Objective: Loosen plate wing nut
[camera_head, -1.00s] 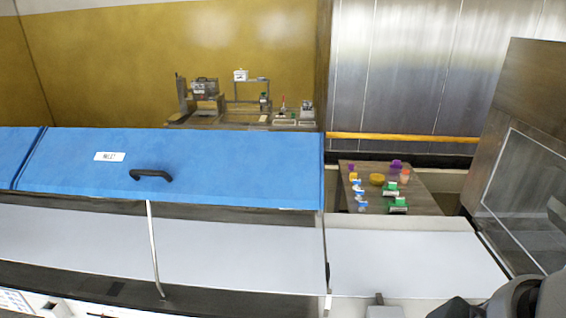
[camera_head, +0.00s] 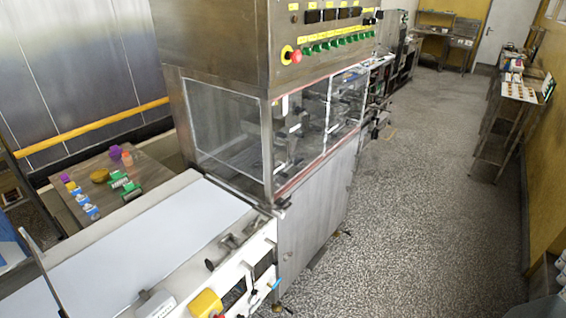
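I cannot make out a wing nut or its plate in the head view. The steel enrober machine (camera_head: 315,240) with clear guard panels (camera_head: 228,130) stands in the middle. Small dark metal fittings (camera_head: 232,243) sit at the near end of the white conveyor belt (camera_head: 150,240), too small to tell apart. Neither of my grippers shows in this view.
A red emergency stop button (camera_head: 295,57) is on the upper panel. A side table (camera_head: 150,172) with small coloured containers stands behind the belt. A yellow block (camera_head: 206,304) is at the bottom. The speckled floor (camera_head: 430,190) at right is clear, with a bench (camera_head: 500,125) along the wall.

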